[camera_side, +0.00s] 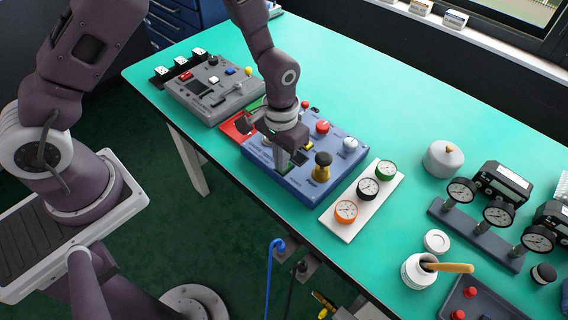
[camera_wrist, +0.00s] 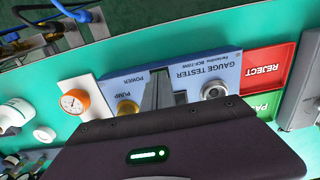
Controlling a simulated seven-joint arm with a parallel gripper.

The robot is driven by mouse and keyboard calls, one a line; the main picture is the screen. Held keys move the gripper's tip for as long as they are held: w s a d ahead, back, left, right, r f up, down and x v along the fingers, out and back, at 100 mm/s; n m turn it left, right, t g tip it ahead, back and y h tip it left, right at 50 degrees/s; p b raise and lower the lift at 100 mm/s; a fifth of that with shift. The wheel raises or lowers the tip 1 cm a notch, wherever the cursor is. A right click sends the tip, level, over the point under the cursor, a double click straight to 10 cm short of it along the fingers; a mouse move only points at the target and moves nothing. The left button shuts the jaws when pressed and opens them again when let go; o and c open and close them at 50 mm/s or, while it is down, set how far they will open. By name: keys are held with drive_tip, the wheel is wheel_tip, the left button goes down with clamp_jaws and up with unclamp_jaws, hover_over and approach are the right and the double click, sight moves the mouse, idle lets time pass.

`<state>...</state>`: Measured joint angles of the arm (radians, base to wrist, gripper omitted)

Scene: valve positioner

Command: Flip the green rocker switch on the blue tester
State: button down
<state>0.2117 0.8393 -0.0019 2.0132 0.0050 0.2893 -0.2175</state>
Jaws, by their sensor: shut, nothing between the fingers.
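The blue tester (camera_side: 330,157) lies on the green table, its panel facing up. In the wrist view its panel (camera_wrist: 226,72) carries the words GAUGE TESTER, POWER and PUMP. My gripper (camera_side: 281,170) is shut and empty, pointing down at the tester's front edge area. In the wrist view the closed fingers (camera_wrist: 158,92) cover the panel next to the POWER label. The green rocker switch cannot be made out in either view; the fingers seem to hide that spot. Whether the fingertips touch the panel cannot be told.
On the tester stand a black-and-yellow knob (camera_side: 321,168), a red knob (camera_side: 322,127) and a white knob (camera_side: 350,143). A red REJECT tray (camera_wrist: 268,66) lies beside it. A white gauge plate (camera_side: 343,226) is to the right, a grey control box (camera_side: 211,92) to the left.

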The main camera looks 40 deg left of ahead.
drive_tip(key=shift+r, duration=3.45)
drive_tip(key=shift+r, duration=0.15)
drive_tip(key=s+a+r+t, duration=0.1)
drive_tip(key=s+a+r, duration=0.15)
drive_tip(key=r, duration=0.55)
drive_tip(key=s+a+r+t, duration=0.2)
drive_tip(key=s+r, duration=0.2)
drive_tip(key=r, duration=0.5)
drive_tip(key=s+a+r+t, duration=0.1)
drive_tip(key=s+r, duration=0.1)
drive_tip(key=s, duration=0.4)
drive_tip(key=s+a+r+t, duration=0.1)
drive_tip(key=s+a+r, duration=0.1)
drive_tip(key=s, duration=0.5)
drive_tip(key=shift+s+r+t, duration=0.2)
drive_tip(key=shift+r+t, duration=0.1)
drive_tip(key=shift+r, duration=0.4)
